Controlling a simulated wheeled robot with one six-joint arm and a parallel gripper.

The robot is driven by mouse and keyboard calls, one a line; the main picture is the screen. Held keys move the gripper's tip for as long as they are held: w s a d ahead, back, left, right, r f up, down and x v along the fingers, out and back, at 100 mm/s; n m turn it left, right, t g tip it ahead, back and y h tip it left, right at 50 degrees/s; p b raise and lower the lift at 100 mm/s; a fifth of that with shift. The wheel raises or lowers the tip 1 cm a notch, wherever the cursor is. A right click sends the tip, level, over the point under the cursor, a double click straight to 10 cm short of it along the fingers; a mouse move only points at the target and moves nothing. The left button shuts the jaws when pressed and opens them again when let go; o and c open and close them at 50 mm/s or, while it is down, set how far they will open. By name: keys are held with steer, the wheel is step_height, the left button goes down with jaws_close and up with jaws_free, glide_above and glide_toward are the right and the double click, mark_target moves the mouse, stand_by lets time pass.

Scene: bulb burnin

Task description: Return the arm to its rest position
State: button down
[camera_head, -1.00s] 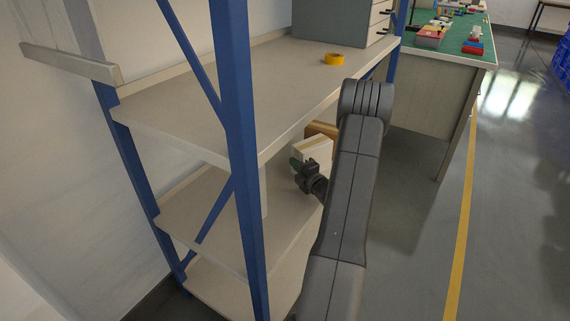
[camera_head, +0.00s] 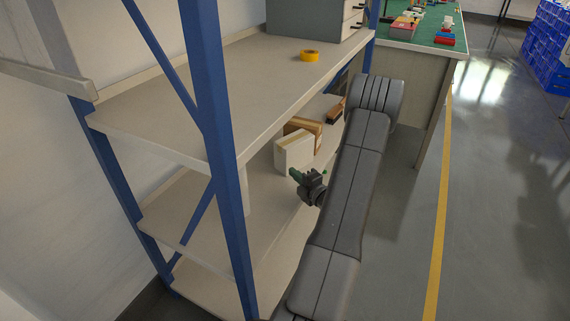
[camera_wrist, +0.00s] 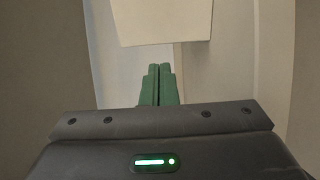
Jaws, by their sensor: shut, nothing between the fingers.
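My gripper (camera_head: 297,176) is at the front edge of the shelf unit's middle shelf (camera_head: 262,213), below the top shelf. Its green fingers point left toward the shelf. In the wrist view the two green fingers (camera_wrist: 158,86) lie side by side, shut with nothing between them. My grey arm runs from the bottom of the head view up to a bend beside the top shelf, and the wrist hangs to its left. A white box (camera_head: 294,155) stands on the middle shelf just beyond the fingers, apart from them. A pale box face (camera_wrist: 165,22) fills the top of the wrist view.
The blue-post shelf unit (camera_head: 218,120) is close on the left. A brown box (camera_head: 303,126) stands behind the white one. A yellow tape roll (camera_head: 309,55) and grey drawer cabinet (camera_head: 308,18) are on the top shelf (camera_head: 190,110). A green-topped bench (camera_head: 425,40) stands behind.

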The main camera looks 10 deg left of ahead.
steer(key=shift+v, duration=2.25)
steer(key=shift+w+a, duration=0.1)
steer(key=b+x, duration=0.2)
steer(key=x, duration=1.1)
steer(key=shift+w+a+f, duration=0.1)
steer(key=shift+w+a, duration=0.05)
steer(key=shift+a, duration=0.15)
steer(key=shift+s+a, duration=0.2)
steer(key=shift+a, duration=0.35)
